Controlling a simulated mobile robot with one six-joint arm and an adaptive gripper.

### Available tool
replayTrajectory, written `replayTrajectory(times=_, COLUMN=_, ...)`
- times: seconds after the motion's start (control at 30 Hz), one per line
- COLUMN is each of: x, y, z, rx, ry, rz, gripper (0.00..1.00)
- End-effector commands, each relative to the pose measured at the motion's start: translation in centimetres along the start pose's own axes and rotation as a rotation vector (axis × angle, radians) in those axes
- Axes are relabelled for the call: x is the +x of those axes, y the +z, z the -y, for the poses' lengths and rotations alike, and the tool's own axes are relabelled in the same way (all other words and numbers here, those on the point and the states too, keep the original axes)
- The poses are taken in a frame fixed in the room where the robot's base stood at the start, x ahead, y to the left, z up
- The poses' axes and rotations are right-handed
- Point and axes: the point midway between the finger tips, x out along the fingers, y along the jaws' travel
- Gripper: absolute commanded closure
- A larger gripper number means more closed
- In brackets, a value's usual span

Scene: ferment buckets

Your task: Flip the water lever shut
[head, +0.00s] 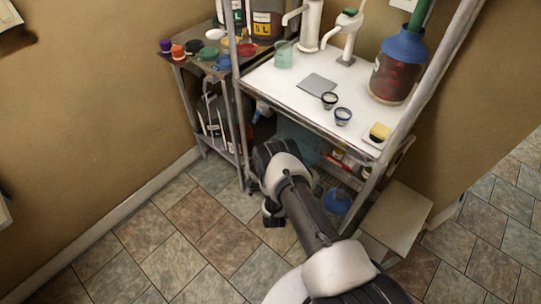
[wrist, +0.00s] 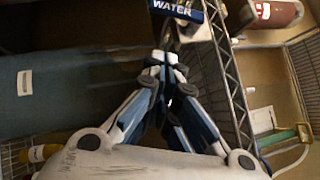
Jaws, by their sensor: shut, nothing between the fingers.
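In the wrist view, my gripper (wrist: 165,62) is shut, its fingertips together with nothing between them. Just beyond the tips, at the top edge, is a blue band marked WATER (wrist: 178,10). A pale part (wrist: 192,30) shows just below the band, partly cut off and blurred. I cannot tell whether it is the water lever or how it is turned. The fingertips look close to it, but contact is unclear. In the head view, my arm reaches to the front of the white-topped bench (head: 290,88), low down; the fingertips and the lever are not clearly visible there.
The bench holds a white tap (head: 311,25), a blue-lidded jar (head: 398,68) and small cups (head: 343,116). A side cart (head: 186,60) with coloured lids stands left. A metal lattice post (wrist: 228,75) rises right of my fingers in the wrist view. Tiled floor (head: 170,225) is clear at left.

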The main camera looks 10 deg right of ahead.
Motion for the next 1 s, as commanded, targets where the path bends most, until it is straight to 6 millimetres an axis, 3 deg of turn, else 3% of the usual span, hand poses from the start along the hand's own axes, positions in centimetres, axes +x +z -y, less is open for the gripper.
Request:
replayTrajectory(times=0.2, x=4.8, y=-0.1, z=-0.1, rx=0.001, ry=-0.005, rz=0.0, gripper=1.0)
replayTrajectory(times=0.4, x=7.0, y=1.9, z=-0.1, rx=0.001, ry=-0.001, rz=0.002, gripper=1.0)
replayTrajectory(times=1.0, x=8.0, y=2.9, z=0.0, rx=0.0, ry=0.0, rz=0.0, gripper=1.0)
